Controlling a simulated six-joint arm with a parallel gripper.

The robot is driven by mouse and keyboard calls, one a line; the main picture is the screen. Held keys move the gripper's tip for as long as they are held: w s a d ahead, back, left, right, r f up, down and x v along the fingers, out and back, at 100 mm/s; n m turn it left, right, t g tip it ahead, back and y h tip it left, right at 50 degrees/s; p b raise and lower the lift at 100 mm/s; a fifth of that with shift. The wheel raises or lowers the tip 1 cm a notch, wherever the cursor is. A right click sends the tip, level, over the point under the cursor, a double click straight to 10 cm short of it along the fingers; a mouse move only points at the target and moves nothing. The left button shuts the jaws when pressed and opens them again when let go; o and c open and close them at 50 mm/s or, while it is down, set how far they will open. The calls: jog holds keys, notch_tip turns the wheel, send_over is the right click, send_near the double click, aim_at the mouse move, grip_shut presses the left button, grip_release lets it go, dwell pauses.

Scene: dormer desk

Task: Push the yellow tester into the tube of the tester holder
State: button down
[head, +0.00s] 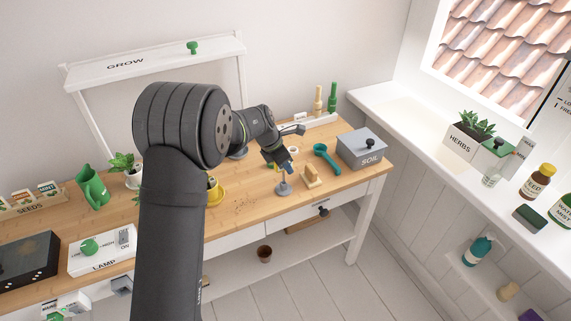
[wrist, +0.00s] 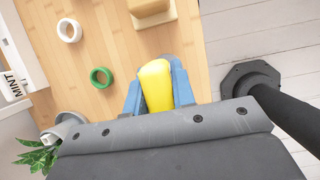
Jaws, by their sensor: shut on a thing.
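My gripper (wrist: 158,90) is shut on the yellow tester (wrist: 156,84), which sits between its blue fingers in the wrist view. In the head view my gripper (head: 284,168) is low over the bench, directly above a small grey stand (head: 283,187) with a round base, which looks like the tester holder. The tester is too small and hidden there to make out clearly. The holder's tube is not visible in the wrist view, and I cannot tell whether the tester's tip is inside it.
A wooden block stand (head: 311,177) is close on the right; its light wood top (wrist: 152,10) shows in the wrist view. A teal scoop (head: 326,158) and grey soil box (head: 361,149) are farther right.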

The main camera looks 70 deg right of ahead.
jog(key=shift+f, duration=2)
jog(key=c, duration=1.1)
grip_release()
jog(key=v, duration=1.7)
jog(key=shift+w+r, duration=0.1)
jog(key=shift+r, duration=0.15)
jog(key=x, duration=1.7)
jog(key=shift+f, duration=0.2)
jog(key=shift+r, duration=0.1)
